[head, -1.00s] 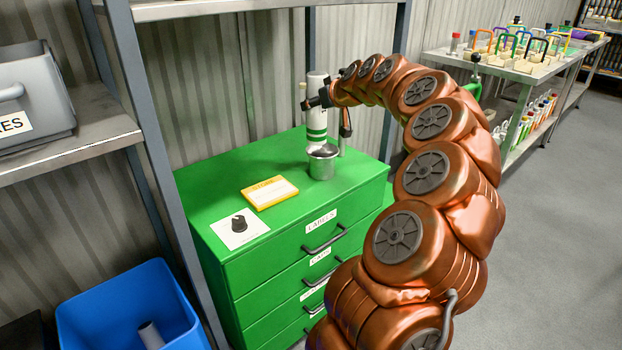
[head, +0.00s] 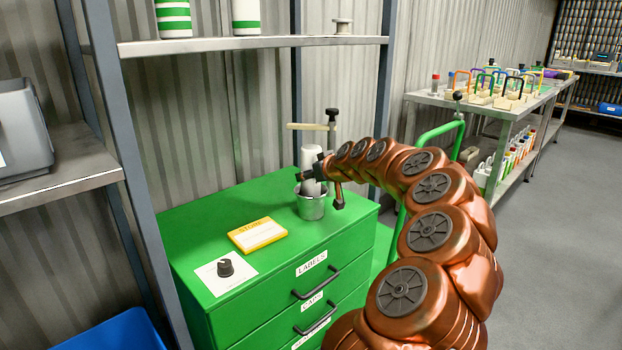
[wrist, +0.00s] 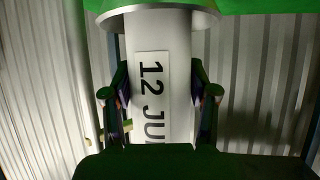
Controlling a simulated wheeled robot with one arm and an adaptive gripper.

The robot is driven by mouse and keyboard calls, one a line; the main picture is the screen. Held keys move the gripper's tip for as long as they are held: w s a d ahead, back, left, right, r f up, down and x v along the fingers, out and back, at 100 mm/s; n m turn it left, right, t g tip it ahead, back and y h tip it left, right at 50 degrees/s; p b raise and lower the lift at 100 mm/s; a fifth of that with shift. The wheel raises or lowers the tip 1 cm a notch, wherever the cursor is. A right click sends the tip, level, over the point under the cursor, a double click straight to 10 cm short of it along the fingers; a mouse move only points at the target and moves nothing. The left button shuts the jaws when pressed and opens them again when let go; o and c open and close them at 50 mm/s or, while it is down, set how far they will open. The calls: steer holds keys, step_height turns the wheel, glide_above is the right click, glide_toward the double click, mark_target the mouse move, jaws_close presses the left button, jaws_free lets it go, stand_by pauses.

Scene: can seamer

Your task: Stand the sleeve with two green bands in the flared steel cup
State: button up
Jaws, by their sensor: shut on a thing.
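The white sleeve (head: 311,160) is in my gripper (head: 318,172), roughly upright, over the flared steel cup (head: 311,208). Its lower end is inside the cup's rim, so no green bands show on it now. How deep it reaches is hidden. In the wrist view the sleeve (wrist: 160,60) carries a label starting "12 JU", stands between the two fingers, and passes into the cup's flared rim (wrist: 205,20). The fingers are shut on the sleeve. The cup stands on the green drawer cabinet (head: 190,225).
A shelf (head: 250,45) above holds two green-banded sleeves (head: 173,18) and a spool (head: 343,26). A grey shelf post (head: 125,150) stands at the left.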

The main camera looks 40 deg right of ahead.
steer(key=shift+f, duration=0.35)
steer(key=o, duration=1.4)
steer(key=shift+r, duration=0.1)
steer(key=p+v, duration=0.1)
steer(key=v, duration=1.1)
